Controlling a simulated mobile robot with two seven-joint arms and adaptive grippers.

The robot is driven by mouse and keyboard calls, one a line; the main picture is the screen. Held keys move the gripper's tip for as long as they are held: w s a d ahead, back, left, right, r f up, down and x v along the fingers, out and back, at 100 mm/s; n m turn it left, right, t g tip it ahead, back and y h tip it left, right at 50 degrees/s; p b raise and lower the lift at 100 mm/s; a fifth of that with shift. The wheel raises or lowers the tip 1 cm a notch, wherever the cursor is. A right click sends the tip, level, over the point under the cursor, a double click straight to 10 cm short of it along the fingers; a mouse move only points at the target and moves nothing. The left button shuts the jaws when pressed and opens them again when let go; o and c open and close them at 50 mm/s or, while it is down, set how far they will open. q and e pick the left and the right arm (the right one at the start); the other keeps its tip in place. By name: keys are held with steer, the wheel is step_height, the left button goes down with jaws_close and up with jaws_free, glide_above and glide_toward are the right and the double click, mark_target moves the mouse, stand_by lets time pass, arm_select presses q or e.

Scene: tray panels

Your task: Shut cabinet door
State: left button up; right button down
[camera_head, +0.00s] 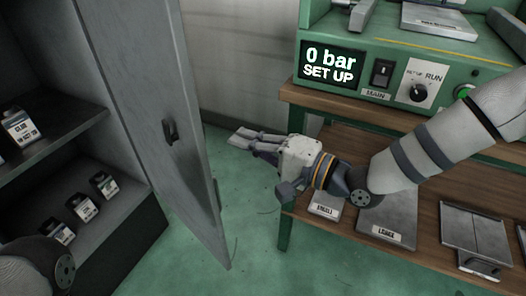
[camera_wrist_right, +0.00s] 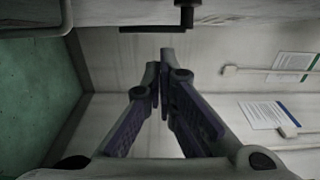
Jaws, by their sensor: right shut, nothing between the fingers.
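The grey cabinet door (camera_head: 150,110) stands open in the head view, swung out from the cabinet (camera_head: 60,125) on the left. A small dark handle (camera_head: 170,131) sits on the door's face. My right gripper (camera_head: 240,139) is to the right of the door, pointing left toward it, with a gap between fingertips and door in the picture. In the right wrist view its fingers (camera_wrist_right: 160,65) are shut together and hold nothing. My left gripper is out of view; only part of my left arm shows at the lower left.
Several small labelled boxes (camera_head: 83,206) stand on the cabinet shelves. A wooden bench (camera_head: 300,95) with a green control panel (camera_head: 440,75) reading "0 bar SET UP" is at the right, with trays (camera_head: 474,232) on its lower shelf. Green floor (camera_head: 250,235) lies clear between door and bench.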

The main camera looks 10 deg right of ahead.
steer(key=a, duration=0.5)
steer(key=shift+s+a, duration=0.2)
steer(key=shift+s, duration=0.1)
